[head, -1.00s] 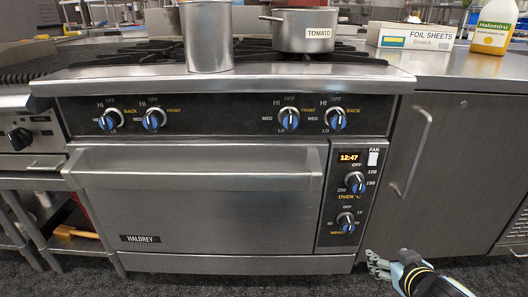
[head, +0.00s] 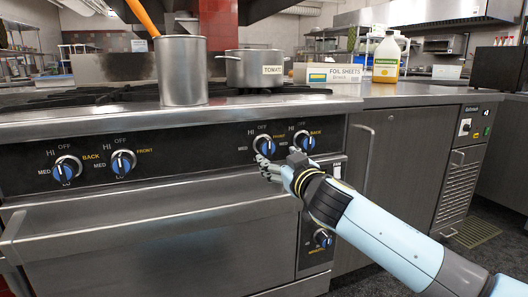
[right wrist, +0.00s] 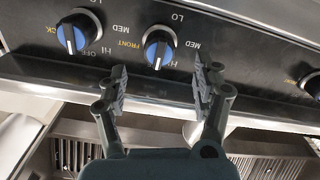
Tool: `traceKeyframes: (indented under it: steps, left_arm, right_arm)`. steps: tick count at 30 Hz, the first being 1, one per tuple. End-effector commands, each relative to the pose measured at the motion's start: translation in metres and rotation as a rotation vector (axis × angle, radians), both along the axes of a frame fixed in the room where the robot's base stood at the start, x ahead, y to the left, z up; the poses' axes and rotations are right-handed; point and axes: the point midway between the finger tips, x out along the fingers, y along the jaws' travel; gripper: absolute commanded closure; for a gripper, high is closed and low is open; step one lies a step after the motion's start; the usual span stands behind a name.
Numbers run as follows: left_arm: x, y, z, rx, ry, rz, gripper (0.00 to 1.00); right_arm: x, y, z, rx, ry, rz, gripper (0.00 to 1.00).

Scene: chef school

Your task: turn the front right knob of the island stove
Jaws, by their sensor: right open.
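The front right knob (head: 265,146) is a blue-faced dial marked FRONT on the stove's dark panel. The back right knob (head: 304,141), marked BACK, sits just right of it. My right gripper (head: 277,160) is open and empty, right in front of the panel just below these two knobs. In the right wrist view, which is upside down, the front right knob (right wrist: 158,48) lies just beyond the two spread fingertips (right wrist: 160,80), roughly centred between them. Contact with the knob does not show. The back right knob (right wrist: 76,33) is outside the left finger there. My left gripper is out of view.
Two more knobs sit on the left of the panel, one marked BACK (head: 66,169) and one FRONT (head: 122,162). An oven handle (head: 150,200) runs below the panel.

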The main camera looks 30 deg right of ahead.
Motion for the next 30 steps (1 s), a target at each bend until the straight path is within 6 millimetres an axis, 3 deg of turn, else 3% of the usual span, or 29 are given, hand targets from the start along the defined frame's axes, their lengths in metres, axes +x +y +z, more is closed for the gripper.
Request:
traceKeyframes:
  steps: [6, 12, 25, 30]
  left_arm:
    - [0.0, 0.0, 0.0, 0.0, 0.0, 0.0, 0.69]
    - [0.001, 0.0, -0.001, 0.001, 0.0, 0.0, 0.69]
    - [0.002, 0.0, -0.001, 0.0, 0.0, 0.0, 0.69]
    - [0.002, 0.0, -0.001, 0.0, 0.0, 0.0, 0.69]
  right_arm:
    - [0.045, -0.011, 0.0, 0.003, -0.001, -0.001, 0.33]
    - [0.074, -0.018, 0.0, 0.002, 0.0, 0.0, 0.33]
    - [0.084, -0.02, 0.0, 0.001, 0.001, 0.0, 0.34]
    - [0.084, -0.02, 0.0, 0.001, 0.001, 0.0, 0.56]
